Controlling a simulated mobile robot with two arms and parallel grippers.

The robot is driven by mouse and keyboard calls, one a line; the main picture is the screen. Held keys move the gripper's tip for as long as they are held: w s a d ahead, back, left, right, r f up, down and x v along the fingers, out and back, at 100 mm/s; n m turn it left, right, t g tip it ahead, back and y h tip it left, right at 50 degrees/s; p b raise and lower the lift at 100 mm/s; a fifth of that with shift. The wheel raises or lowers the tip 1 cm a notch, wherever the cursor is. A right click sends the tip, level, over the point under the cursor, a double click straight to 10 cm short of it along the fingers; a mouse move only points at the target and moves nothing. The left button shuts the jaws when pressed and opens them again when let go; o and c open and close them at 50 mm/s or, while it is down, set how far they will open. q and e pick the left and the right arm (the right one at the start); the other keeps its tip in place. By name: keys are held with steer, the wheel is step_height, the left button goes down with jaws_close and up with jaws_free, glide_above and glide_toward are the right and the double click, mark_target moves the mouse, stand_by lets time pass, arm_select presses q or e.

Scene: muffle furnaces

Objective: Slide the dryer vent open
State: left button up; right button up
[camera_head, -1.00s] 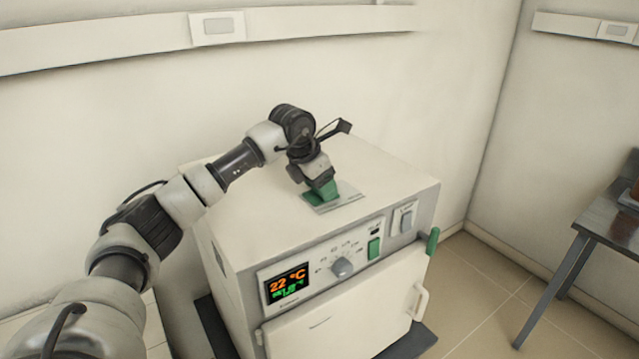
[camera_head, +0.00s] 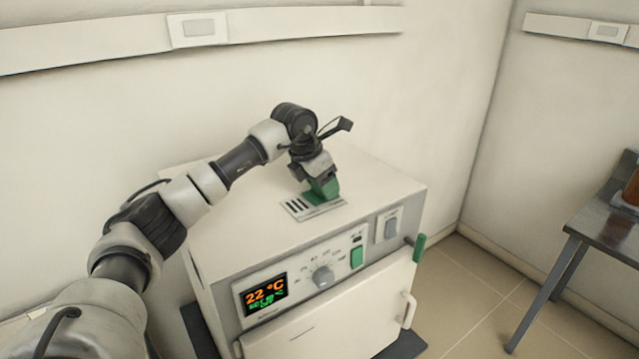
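The dryer (camera_head: 390,182) is a white box with a front panel and door. On its top lies a pale vent plate (camera_head: 292,213) with a green slider (camera_head: 331,189) at its right part. Several dark slots (camera_head: 298,206) show uncovered left of the slider. My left gripper (camera_head: 320,181) points down at the green slider and touches or nearly touches it. The fingertips are hidden against the slider, so I cannot tell whether they are shut on it. My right gripper is not in view.
The front panel has a lit display (camera_head: 265,296), a knob (camera_head: 322,277) and a green switch (camera_head: 356,257). A green handle (camera_head: 419,247) sticks out at the right edge. A grey table (camera_head: 606,222) stands at the right. The rest of the dryer top is clear.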

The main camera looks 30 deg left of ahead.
arm_select(q)
steer(key=o, duration=0.4)
steer(key=shift+c, duration=0.2)
steer(key=shift+d, duration=0.1)
steer(key=shift+s+r, duration=0.1)
steer(key=shift+r, duration=0.15)
steer(key=b+v, duration=0.3)
steer(key=v, duration=0.7)
steer(key=shift+r, duration=0.2)
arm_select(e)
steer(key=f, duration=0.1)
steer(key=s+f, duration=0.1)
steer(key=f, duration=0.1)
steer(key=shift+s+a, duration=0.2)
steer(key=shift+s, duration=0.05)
arm_select(q)
steer(key=shift+f, duration=0.1)
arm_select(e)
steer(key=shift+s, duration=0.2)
